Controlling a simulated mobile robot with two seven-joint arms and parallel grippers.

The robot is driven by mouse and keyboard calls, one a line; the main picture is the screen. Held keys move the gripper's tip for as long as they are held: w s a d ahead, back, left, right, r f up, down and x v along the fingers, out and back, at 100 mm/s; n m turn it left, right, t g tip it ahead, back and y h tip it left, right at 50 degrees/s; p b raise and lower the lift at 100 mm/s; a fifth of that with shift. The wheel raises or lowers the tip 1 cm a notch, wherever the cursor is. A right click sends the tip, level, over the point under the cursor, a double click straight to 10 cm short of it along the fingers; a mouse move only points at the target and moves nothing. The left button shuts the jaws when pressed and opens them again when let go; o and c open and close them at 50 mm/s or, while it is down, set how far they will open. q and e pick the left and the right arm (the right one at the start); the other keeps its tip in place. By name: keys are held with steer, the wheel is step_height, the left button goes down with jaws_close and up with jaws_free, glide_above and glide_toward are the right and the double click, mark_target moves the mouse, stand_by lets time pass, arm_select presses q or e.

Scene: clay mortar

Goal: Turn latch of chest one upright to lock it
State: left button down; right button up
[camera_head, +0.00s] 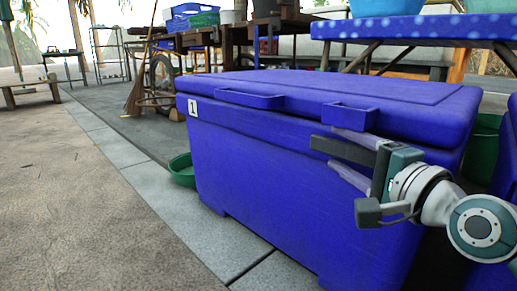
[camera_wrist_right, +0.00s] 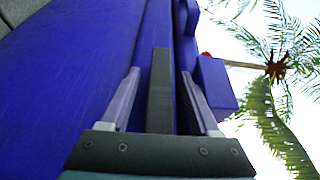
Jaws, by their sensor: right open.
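Chest one (camera_head: 260,155) is a big blue chest with a "1" label and its lid (camera_head: 330,90) down. A dark grey bar, which looks like its latch (camera_head: 335,152), lies nearly level on the front, below the right-hand lid block (camera_head: 350,115). My right gripper (camera_head: 331,152) is open, pointing left along the chest front, one finger above the bar and one below. In the right wrist view the latch (camera_wrist_right: 160,90) runs between the two fingers (camera_wrist_right: 160,85). I cannot tell whether either finger touches it. My left gripper is out of view.
A green basin (camera_head: 182,170) stands left of the chest. Another blue chest (camera_head: 507,150) is at the right edge. A blue table (camera_head: 420,27) stands behind. The paved floor (camera_head: 90,200) at left is clear. A palm tree (camera_wrist_right: 275,70) shows in the right wrist view.

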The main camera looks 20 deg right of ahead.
steer(key=shift+a, duration=0.1)
steer(key=c, duration=0.4)
jaws_close()
